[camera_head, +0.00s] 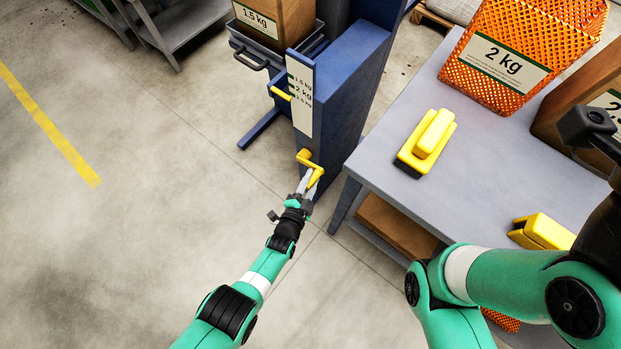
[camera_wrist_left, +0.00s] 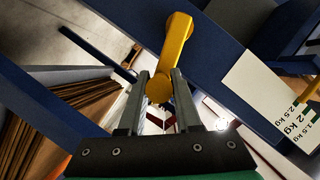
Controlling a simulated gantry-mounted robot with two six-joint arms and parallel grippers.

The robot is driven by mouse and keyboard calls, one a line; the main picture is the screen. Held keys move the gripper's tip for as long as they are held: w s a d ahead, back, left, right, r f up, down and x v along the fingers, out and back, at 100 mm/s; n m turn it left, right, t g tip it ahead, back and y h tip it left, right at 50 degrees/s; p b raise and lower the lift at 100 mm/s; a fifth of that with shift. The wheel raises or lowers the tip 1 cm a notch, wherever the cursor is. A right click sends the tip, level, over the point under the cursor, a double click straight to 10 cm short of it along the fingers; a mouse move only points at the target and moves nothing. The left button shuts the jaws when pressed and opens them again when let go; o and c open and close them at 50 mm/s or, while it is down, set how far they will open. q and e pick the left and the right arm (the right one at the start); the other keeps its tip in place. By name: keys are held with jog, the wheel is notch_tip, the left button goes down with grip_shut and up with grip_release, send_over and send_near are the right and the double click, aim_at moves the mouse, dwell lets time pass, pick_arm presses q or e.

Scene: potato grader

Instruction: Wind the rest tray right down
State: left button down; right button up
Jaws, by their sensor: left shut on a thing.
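The rest tray (camera_head: 258,47), dark grey, is on the blue stand (camera_head: 345,110) and carries a box marked 1.5 kg (camera_head: 270,18). A yellow pointer (camera_head: 280,93) sits beside the white scale plate (camera_head: 301,97), near its 2 kg line; I cannot tell the exact level. A yellow crank (camera_head: 308,160) is on the stand's front. My left gripper (camera_head: 312,180) is shut on the crank's grip. In the left wrist view the crank arm (camera_wrist_left: 177,45) rises from the grip, which is between my fingers (camera_wrist_left: 159,88). My right gripper's fingers are out of sight.
The floor at left is clear, with a yellow line (camera_head: 45,120).

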pick_arm(q)
jog(key=c, duration=0.6)
grip_release()
jog(key=shift+s+f, duration=0.1)
jog(key=shift+s, duration=0.05)
jog(key=p+v, duration=0.3)
jog(key=r+p+v, duration=0.1)
jog(key=p+v, duration=0.4)
jog(key=v, duration=0.1)
jog(key=f+p+v, duration=0.1)
jog(key=v, duration=0.1)
jog(key=shift+s+r, duration=0.1)
jog(key=shift+s, duration=0.2)
